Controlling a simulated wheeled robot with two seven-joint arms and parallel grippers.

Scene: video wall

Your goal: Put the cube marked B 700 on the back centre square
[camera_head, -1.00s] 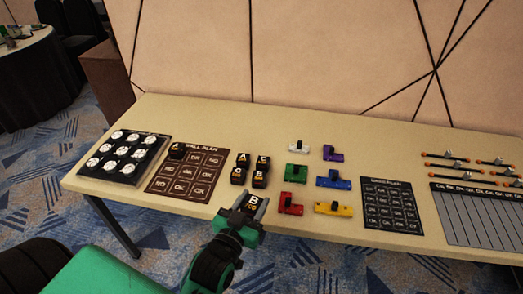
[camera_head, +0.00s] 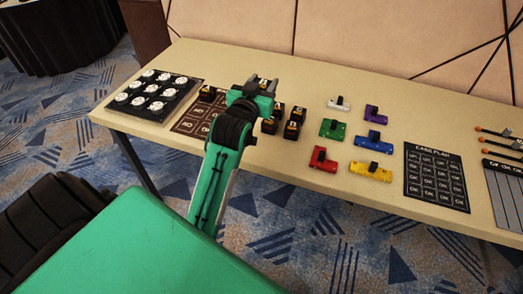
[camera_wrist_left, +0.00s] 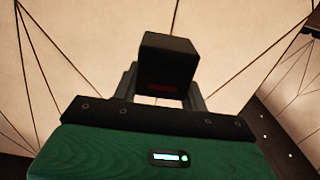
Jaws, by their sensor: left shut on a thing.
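My left gripper (camera_head: 262,82) is shut on a dark cube and holds it up over the brown wall plan mat (camera_head: 188,124). In the left wrist view the cube (camera_wrist_left: 167,62) sits between the fingers, a dim red mark on its near face. Another black cube (camera_head: 207,93) stands on the mat's back left square. My gripper and forearm hide much of the mat's middle and right, including most of the back centre area. My right gripper is not in view.
Several black cubes (camera_head: 291,130) stand right of the mat, close to my forearm. A tray of white round pieces (camera_head: 152,96) lies to the left. Coloured blocks (camera_head: 333,129) and a dark card plan (camera_head: 436,177) lie to the right. The table's front edge runs below.

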